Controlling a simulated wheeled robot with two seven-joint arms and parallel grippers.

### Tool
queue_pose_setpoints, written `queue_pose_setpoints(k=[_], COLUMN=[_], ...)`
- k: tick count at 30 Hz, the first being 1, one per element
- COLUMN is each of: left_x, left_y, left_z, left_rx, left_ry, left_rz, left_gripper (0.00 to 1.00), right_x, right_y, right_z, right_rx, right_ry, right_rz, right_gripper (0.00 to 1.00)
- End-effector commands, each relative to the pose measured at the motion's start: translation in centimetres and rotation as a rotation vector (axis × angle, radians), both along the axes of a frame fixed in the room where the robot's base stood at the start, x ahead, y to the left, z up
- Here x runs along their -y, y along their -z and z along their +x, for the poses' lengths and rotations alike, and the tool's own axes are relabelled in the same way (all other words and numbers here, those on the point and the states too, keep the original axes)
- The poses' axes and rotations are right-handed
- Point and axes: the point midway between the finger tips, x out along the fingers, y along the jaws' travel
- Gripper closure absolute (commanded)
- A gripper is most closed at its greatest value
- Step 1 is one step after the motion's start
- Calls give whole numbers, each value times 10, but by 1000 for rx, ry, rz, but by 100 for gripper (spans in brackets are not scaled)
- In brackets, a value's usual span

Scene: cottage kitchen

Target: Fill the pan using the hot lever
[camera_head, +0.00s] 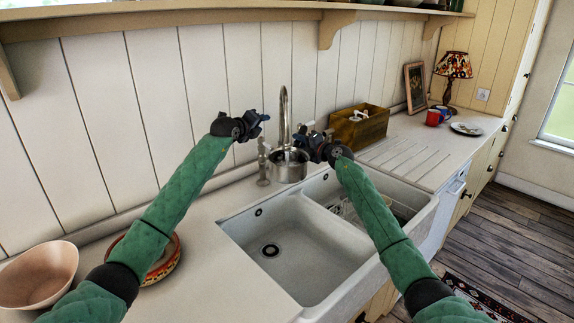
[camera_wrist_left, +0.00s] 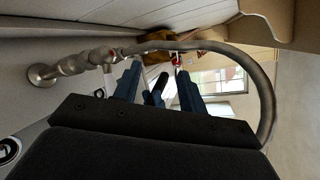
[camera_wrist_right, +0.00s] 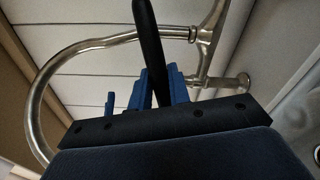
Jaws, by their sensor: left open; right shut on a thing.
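The steel pan (camera_head: 289,170) is under the tall curved tap spout (camera_head: 284,105), at the back edge of the sink. My right gripper (camera_head: 312,142) is shut on its black handle (camera_wrist_right: 148,40), seen between the blue fingers in the right wrist view. My left gripper (camera_head: 262,120) is open and empty, to the left of the spout and above the pan. The spout arches around its fingers in the left wrist view (camera_wrist_left: 262,85). A metal tap post (camera_head: 263,165) stands left of the pan.
The white double sink (camera_head: 285,245) lies in front. A wooden box (camera_head: 360,128) stands right of the tap, on the counter. A red mug (camera_head: 433,117), a lamp (camera_head: 453,66) and a plate (camera_head: 467,129) are farther right. A pink bowl (camera_head: 38,272) sits at lower left. A shelf runs above.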

Motion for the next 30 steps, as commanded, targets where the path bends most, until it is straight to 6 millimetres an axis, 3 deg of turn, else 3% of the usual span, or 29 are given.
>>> queue_pose_setpoints(k=[18,27,30], left_x=[0,0,0], left_y=[0,0,-3], left_z=[0,0,0], left_rx=[0,0,3], left_ry=[0,0,0], left_rz=[0,0,0], left_gripper=[58,58,78], right_x=[92,95,95], right_y=[-3,-3,-1], right_z=[36,37,37], right_rx=[0,3,1], right_ry=[2,1,1], right_rz=[2,1,-1], right_gripper=[100,100,100])
